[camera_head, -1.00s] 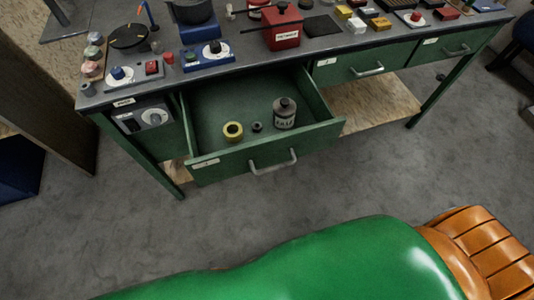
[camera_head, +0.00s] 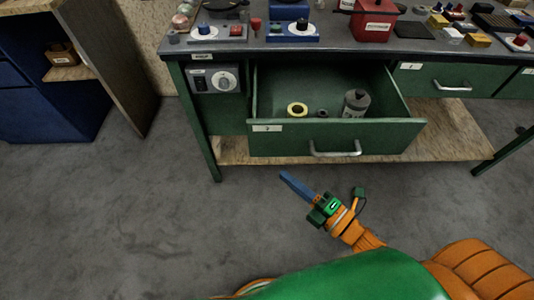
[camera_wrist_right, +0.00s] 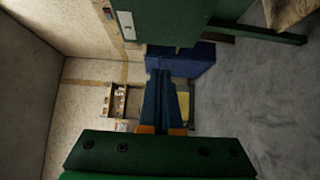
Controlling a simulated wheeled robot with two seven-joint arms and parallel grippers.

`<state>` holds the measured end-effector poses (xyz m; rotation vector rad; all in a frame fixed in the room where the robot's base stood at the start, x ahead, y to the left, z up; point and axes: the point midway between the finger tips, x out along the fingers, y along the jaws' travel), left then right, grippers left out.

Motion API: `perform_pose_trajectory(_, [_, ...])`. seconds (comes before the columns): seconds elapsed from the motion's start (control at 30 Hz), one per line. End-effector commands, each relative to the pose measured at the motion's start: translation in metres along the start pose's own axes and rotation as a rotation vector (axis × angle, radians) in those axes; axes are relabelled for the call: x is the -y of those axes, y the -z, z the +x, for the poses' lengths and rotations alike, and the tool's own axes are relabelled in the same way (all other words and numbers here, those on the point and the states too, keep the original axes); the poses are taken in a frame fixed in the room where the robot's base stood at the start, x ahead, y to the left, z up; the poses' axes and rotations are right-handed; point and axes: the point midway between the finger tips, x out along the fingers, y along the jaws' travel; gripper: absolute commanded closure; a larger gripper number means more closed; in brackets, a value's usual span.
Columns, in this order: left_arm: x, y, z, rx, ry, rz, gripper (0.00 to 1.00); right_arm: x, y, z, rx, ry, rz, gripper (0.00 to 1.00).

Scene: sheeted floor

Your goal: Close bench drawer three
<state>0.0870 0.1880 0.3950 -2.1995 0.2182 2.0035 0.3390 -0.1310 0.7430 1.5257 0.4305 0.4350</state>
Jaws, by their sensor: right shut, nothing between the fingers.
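The green bench drawer (camera_head: 275,142) stands pulled out from the bench, with a metal bar handle (camera_head: 335,149) on its front and a small label at the left of that front. Inside lie a yellow ring (camera_head: 297,109), a small dark piece (camera_head: 322,113) and a grey labelled can (camera_head: 355,103). My right gripper (camera_head: 286,177), with blue fingers, is shut and empty. It appears in front of and below the drawer front, left of the handle, apart from it. Its fingers (camera_wrist_right: 160,98) also show in the right wrist view. My left gripper is not in view.
The bench top (camera_head: 345,46) carries several items, including a red box (camera_head: 374,20) and a blue switch unit (camera_head: 292,31). A shut drawer (camera_head: 450,80) is on the right. A blue cabinet (camera_head: 50,112) stands at left. Grey floor (camera_head: 120,220) is clear before the bench.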

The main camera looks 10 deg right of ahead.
Motion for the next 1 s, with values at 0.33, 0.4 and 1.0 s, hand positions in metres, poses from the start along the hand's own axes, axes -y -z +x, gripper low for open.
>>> perform_pose_trajectory(0.33, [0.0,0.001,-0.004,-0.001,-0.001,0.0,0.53,0.0,-0.011,0.069,0.002,0.001,-0.002,1.0])
perform_pose_trajectory(0.4, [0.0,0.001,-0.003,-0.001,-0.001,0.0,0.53,0.0,-0.019,0.076,0.002,0.001,0.0,1.0])
perform_pose_trajectory(1.0, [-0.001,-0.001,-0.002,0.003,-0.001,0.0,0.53,0.001,-0.03,0.086,0.003,0.002,0.004,1.0])
